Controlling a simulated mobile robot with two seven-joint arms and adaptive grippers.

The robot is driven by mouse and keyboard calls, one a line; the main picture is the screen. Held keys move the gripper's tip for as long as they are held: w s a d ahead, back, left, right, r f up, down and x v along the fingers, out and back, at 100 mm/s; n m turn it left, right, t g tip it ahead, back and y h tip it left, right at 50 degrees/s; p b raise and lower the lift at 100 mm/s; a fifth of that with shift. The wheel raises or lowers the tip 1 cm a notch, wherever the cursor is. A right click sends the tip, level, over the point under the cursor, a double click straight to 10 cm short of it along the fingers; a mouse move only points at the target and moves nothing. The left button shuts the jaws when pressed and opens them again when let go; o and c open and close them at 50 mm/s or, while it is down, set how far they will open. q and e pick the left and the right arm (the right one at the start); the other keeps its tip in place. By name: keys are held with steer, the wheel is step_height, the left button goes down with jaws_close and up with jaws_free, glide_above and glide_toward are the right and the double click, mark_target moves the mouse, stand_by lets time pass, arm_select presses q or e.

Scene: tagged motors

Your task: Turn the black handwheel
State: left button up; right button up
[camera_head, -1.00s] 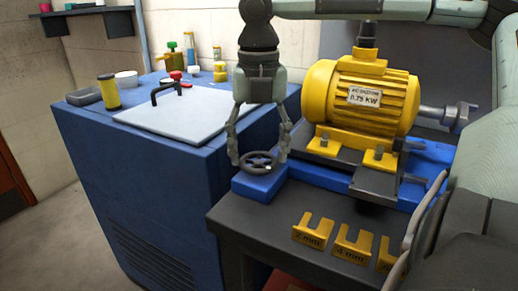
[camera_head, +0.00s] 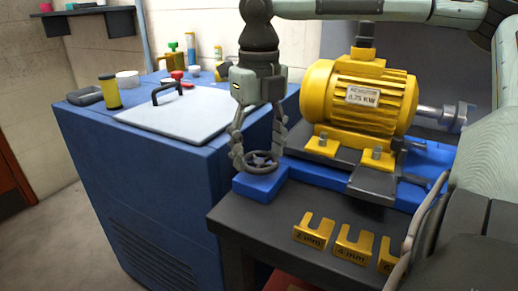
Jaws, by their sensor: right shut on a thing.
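The black handwheel (camera_head: 261,165) is a small spoked wheel lying flat on top of a blue block (camera_head: 262,186) at the left end of the motor bench. My right gripper (camera_head: 258,157) points straight down over it, with its fingers on opposite sides of the rim. It is shut on the handwheel. The fingers hide small parts of the rim. My left gripper is not in view.
A yellow motor (camera_head: 360,98) stands on a blue base just right of the gripper. Yellow slotted shims (camera_head: 313,231) lie at the bench's front. The blue cabinet (camera_head: 160,195) to the left carries a white lid (camera_head: 175,113), a tray and bottles.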

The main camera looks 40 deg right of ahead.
mark_target(259, 159)
steer(key=o, duration=1.1)
step_height(259, 159, up, 12)
steer(key=shift+r, duration=0.1)
step_height(259, 159, down, 12)
steer(key=shift+f, duration=0.1)
stand_by(0.6)
stand_by(0.4)
